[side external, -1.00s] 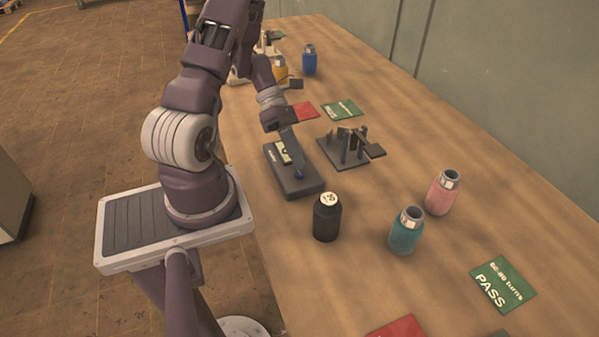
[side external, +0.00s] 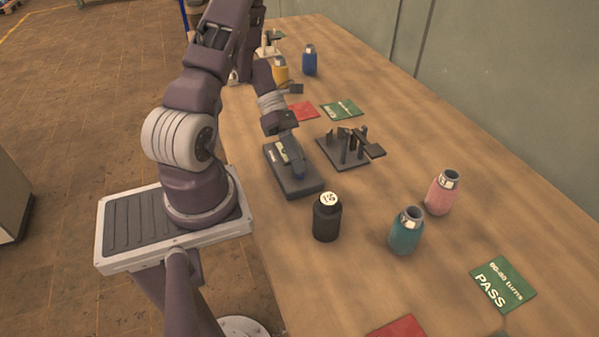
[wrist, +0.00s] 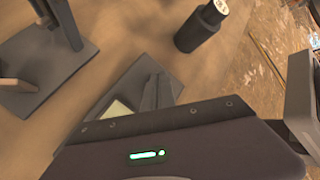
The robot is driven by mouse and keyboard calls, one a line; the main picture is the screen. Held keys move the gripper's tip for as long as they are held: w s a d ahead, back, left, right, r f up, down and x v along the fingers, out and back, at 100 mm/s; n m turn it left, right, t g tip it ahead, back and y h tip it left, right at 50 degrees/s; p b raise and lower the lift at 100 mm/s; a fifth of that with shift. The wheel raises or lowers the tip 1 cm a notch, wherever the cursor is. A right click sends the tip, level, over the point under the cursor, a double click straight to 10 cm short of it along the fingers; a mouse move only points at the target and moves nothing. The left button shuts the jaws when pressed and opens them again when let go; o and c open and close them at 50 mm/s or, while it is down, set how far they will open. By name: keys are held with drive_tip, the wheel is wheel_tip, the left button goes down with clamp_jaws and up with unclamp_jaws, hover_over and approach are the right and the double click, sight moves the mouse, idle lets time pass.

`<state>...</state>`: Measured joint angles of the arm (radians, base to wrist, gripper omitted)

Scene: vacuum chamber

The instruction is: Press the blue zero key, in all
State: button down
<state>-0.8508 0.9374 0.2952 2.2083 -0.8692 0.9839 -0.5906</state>
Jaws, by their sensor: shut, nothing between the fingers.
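A dark box with a pale display (side external: 281,155) lies on the table in front of my arm. It also shows in the wrist view (wrist: 113,92), partly hidden by my gripper. In the earlier side view a blue key shows near its front end; now my gripper covers that spot. In the wrist view the closed fingers (wrist: 158,88) reach down to the box. I cannot tell whether the tips touch the key.
A dark stand with posts (side external: 345,148) is right of the box. A black bottle with a white labelled cap (side external: 326,218) stands in front of it. Teal (side external: 405,232) and pink (side external: 441,192) bottles stand to the right. Red and green cards lie flat on the table.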

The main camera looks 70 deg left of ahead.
drive_tip(key=shift+f, duration=0.15)
idle(0.3)
drive_tip(key=shift+r, duration=0.85)
drive_tip(key=shift+r, duration=2.5)
